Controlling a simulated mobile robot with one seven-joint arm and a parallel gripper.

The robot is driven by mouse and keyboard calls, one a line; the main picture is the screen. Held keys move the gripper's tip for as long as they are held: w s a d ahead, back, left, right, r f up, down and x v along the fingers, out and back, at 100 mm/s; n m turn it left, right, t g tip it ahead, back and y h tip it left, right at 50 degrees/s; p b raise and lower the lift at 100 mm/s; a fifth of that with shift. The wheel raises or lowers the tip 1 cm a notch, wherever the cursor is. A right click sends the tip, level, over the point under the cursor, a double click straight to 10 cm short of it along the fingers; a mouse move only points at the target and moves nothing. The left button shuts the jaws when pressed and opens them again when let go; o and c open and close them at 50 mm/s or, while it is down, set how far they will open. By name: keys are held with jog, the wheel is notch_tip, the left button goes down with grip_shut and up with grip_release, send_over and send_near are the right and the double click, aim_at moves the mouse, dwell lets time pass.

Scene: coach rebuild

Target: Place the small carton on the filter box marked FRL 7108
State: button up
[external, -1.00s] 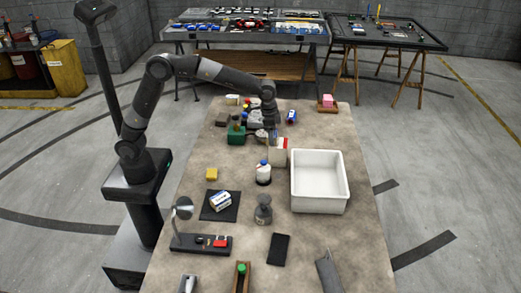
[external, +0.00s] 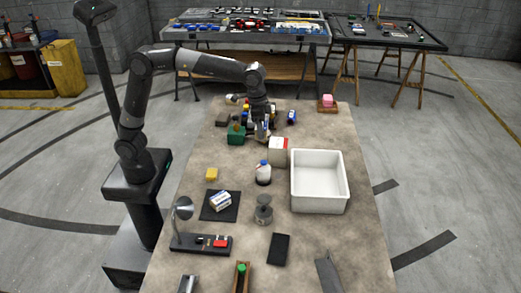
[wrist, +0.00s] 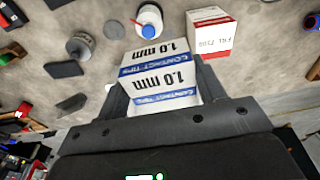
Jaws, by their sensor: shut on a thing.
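My gripper (wrist: 162,80) is shut on a small white carton (wrist: 158,60) with blue bands, printed "1.0 mm" and "CONTACT TIPS". The carton sits between the two fingers. In the external view my gripper (external: 262,128) is above the far half of the table, and the carton there is mostly hidden. The filter box (external: 277,153) is white with red and stands on the table, a little right of my gripper and nearer the camera. In the wrist view the filter box (wrist: 211,36) is beyond the carton to the right, apart from it; its label looks like FRL 7108.
A white bottle with a blue cap (external: 263,172) stands close to the filter box. A large white bin (external: 320,208) is at its right. A green block (external: 236,134) is left of my gripper.

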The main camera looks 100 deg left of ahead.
jog(key=shift+w, duration=0.5)
jog(key=shift+w+a, duration=0.2)
jog(key=shift+w, duration=0.1)
send_over(280, 142)
jog(key=f, duration=0.6)
jog(key=shift+s+d+f, duration=0.15)
jog(key=shift+s+f, duration=0.15)
jog(key=shift+f, duration=2.1)
jog(key=shift+f, duration=0.1)
jog(key=o, duration=1.1)
